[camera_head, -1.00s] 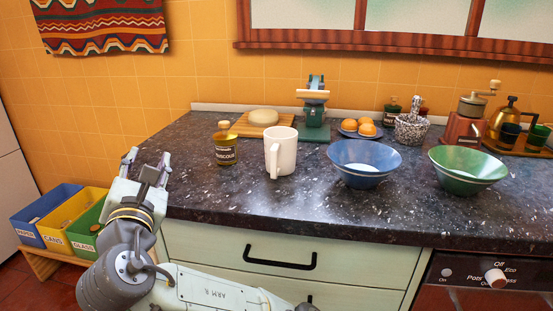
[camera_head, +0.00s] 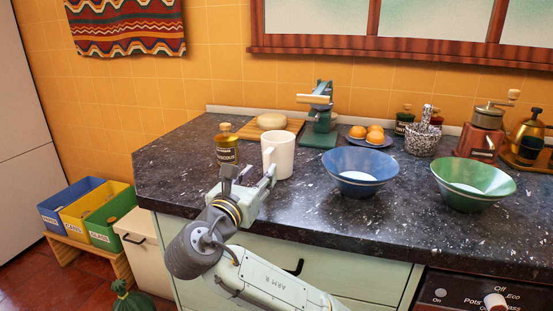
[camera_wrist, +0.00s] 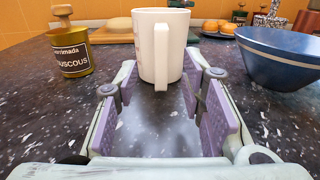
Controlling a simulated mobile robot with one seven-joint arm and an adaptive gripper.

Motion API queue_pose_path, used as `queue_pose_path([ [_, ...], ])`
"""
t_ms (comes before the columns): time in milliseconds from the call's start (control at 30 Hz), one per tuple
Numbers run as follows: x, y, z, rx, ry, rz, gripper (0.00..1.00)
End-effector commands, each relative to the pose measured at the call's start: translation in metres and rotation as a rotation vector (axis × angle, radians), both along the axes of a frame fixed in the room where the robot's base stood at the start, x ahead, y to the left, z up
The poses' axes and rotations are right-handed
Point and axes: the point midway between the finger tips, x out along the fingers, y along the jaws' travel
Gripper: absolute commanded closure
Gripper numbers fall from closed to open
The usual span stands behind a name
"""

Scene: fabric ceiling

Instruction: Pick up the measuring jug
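The measuring jug, a white mug-shaped vessel (camera_head: 279,155), stands upright on the dark speckled countertop (camera_head: 300,200). In the wrist view the jug (camera_wrist: 175,50) is straight ahead, its handle turned toward me. My gripper (camera_head: 250,175) is in front of the jug, just over the counter's front edge area.
A couscous jar (camera_head: 226,148) stands just left of the jug. A blue bowl (camera_head: 361,170) is close on the right, with a green bowl (camera_head: 473,184) beyond it. Behind are a wooden board (camera_head: 262,130), a green scale-like device (camera_head: 319,120) and oranges (camera_head: 375,135).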

Motion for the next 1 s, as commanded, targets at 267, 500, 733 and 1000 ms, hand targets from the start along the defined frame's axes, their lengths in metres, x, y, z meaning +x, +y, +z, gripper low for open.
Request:
queue_pose_path([
  [267,0.026,-0.012,0.004,0.002,0.001,-0.002,0.63],
  [500,0.052,-0.022,0.002,0.002,0.0,0.002,0.63],
  [733,0.053,-0.022,0.002,0.003,-0.001,0.003,0.63],
  [1000,0.053,-0.022,0.002,0.003,-0.001,0.003,0.81],
])
